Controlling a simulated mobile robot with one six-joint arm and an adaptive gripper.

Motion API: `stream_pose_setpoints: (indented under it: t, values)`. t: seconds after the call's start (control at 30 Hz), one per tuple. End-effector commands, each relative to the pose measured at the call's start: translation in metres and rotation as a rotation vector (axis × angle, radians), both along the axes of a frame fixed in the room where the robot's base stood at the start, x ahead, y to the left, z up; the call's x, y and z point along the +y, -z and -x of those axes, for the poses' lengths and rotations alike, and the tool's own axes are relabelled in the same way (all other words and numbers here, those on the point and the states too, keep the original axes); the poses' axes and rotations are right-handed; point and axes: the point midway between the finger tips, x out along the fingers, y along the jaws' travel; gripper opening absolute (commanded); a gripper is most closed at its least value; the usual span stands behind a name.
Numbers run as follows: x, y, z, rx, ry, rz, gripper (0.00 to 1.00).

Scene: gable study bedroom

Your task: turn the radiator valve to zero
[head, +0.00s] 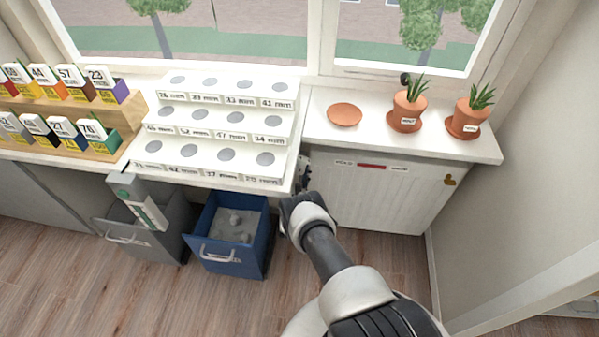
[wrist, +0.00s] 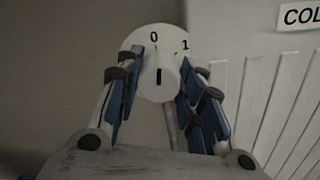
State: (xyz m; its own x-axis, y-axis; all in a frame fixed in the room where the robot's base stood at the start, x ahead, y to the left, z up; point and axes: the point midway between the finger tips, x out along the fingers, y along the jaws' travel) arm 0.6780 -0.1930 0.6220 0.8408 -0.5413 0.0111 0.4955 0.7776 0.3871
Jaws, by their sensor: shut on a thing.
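The radiator valve (wrist: 160,82) shows in the wrist view as a pale round knob in front of a white dial (wrist: 136,41) marked 0 and 1. A short black mark on the knob stands upright, roughly below the 0 and left of the 1. My gripper (wrist: 155,88) has its blue-padded fingers closed on both sides of the knob. In the head view my gripper (head: 300,190) is at the left end of the white radiator (head: 365,195), under the sill. My wrist hides most of the valve there.
The ribbed radiator (wrist: 270,95) rises close on the right in the wrist view. A white stepped rack (head: 292,145) overhangs just left of my gripper. A blue bin (head: 262,245) and a grey bin (head: 175,240) stand pulled out below. Potted plants (head: 408,110) stand on the sill (head: 455,148).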

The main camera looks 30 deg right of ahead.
Motion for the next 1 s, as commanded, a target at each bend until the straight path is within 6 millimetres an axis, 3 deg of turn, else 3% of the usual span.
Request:
stream_pose_setpoints:
  t: [0.7, 0.73, 1.0]
  values:
    - [-0.0001, 0.0006, 0.0005, 0.046, 0.001, 0.066, 0.11]
    - [-0.0002, 0.0005, 0.0006, 0.045, 0.001, 0.065, 0.36]
    - [0.0000, 0.0002, 0.0002, 0.045, 0.001, 0.065, 0.54]
